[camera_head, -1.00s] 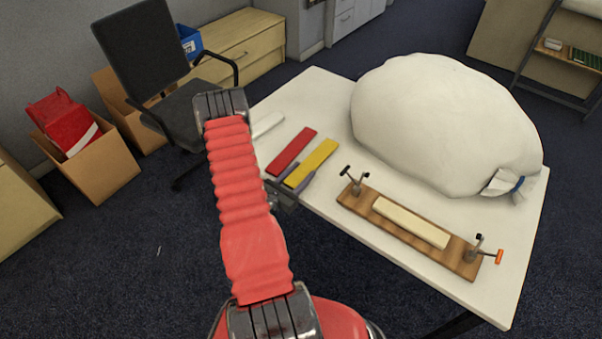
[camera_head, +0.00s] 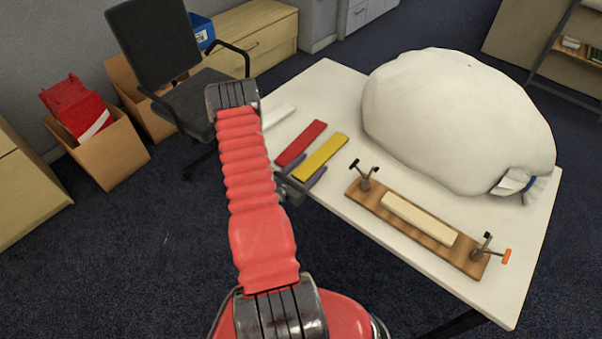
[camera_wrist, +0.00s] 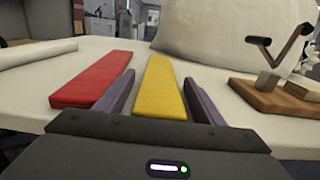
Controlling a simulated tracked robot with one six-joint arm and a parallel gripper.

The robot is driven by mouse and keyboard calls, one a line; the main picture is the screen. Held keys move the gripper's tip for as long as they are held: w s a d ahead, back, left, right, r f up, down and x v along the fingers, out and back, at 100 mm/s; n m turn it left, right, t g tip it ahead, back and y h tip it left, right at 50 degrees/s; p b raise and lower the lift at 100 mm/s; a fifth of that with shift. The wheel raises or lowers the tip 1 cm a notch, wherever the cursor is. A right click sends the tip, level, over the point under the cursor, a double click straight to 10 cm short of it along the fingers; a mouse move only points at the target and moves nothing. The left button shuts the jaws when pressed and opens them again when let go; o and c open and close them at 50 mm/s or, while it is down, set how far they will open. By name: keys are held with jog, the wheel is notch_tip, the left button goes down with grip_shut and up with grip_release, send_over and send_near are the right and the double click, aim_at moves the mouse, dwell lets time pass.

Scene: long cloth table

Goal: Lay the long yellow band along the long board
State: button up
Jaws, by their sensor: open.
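The long yellow band (camera_head: 321,158) lies flat on the white table, beside a red band. In the wrist view the yellow band (camera_wrist: 159,88) runs away from me between the two purple fingers of my gripper (camera_wrist: 160,98). My gripper (camera_head: 302,171) is open at the band's near end, with one finger on each side; I cannot tell whether either finger touches it. The long wooden board (camera_head: 441,255) lies right of the band, with a pale block (camera_head: 420,218) along its middle and a clamp near each end. The band's near end is partly hidden by my gripper in the wrist view.
The red band (camera_head: 300,144) lies close left of the yellow one, and a white roll (camera_head: 279,116) lies farther left. A large white sack (camera_head: 455,120) fills the back of the table (camera_head: 329,83). The clamps (camera_head: 365,176) (camera_head: 483,250) stick up above the board.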

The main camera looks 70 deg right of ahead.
jog(key=v, duration=1.3)
jog(key=shift+w+a+r, duration=0.2)
jog(key=shift+a+r, duration=0.05)
jog(key=shift+a, duration=0.05)
dwell(0.6)
jog(key=w+a+r+m+g+y, duration=0.2)
jog(key=a+r+m+y, duration=0.15)
jog(key=r, duration=0.55)
jog(key=w+a+r+m+g+y, duration=0.1)
jog(key=w+a+r+m+y, duration=0.1)
jog(key=a+r+m, duration=0.45)
jog(key=w+a+r+m+t+y, duration=0.1)
jog(key=a+r+t, duration=0.4)
jog(key=a, duration=0.5)
jog(key=w+a+r+m+t+y, duration=0.1)
jog(key=w+a+r+t+y, duration=0.3)
jog(key=a+r, duration=0.5)
jog(key=w+a+r+m+t+y, duration=0.1)
jog(key=w+a+r+t+y, duration=0.2)
jog(key=a, duration=1)
notch_tip(320, 180, up, 4)
jog(key=t+y, duration=0.3)
jog(key=shift+t, duration=0.3)
jog(key=shift+o, duration=0.3)
jog(key=shift+a, duration=0.1)
